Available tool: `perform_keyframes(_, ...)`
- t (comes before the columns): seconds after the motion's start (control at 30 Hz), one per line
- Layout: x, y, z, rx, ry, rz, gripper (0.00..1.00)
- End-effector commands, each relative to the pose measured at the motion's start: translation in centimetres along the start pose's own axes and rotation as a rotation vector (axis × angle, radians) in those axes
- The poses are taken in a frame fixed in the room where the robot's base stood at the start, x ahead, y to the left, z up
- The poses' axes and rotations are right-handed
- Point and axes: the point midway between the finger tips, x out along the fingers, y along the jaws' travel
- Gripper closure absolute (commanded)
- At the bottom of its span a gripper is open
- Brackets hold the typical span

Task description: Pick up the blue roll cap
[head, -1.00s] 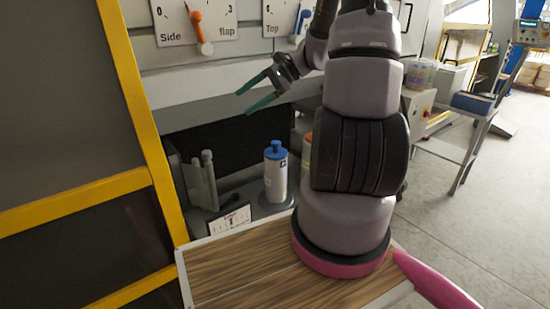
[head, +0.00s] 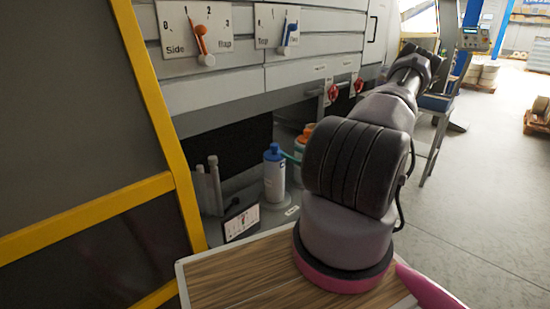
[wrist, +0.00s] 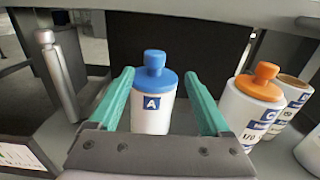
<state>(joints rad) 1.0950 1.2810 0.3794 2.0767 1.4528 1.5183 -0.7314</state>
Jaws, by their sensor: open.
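The blue roll cap (wrist: 155,78) sits on a white bottle (wrist: 151,115) with a blue label marked A, upright on the grey shelf. In the head view the blue cap (head: 274,152) is left of my arm. My gripper (wrist: 159,76) is open, its teal fingers on either side of the cap and upper bottle in the wrist view. Whether the fingers touch it I cannot tell. In the head view only a bit of teal finger shows right of the cap; the rest is hidden behind my arm.
An orange-capped bottle marked C (wrist: 250,108) stands close right of my right finger, with another roll (wrist: 288,95) behind it. Grey upright posts (wrist: 58,75) stand left. A grey panel edge (wrist: 200,22) crosses above. A small sign (head: 241,222) stands in front.

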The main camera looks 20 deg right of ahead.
Motion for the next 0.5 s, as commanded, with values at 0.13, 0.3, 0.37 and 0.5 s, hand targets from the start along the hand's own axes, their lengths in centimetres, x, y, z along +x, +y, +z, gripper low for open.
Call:
perform_keyframes(0.13, 2.6, 0.2, 0.0, 0.000, -0.001, 0.005, 0.19)
perform_keyframes(0.3, 4.3, 0.2, 0.0, -0.001, 0.001, 0.005, 0.19)
perform_keyframes(0.37, 4.6, 0.2, 0.0, -0.001, 0.000, 0.005, 0.19)
perform_keyframes(0.5, 5.6, 0.5, 0.0, -0.001, -0.001, 0.006, 0.19)
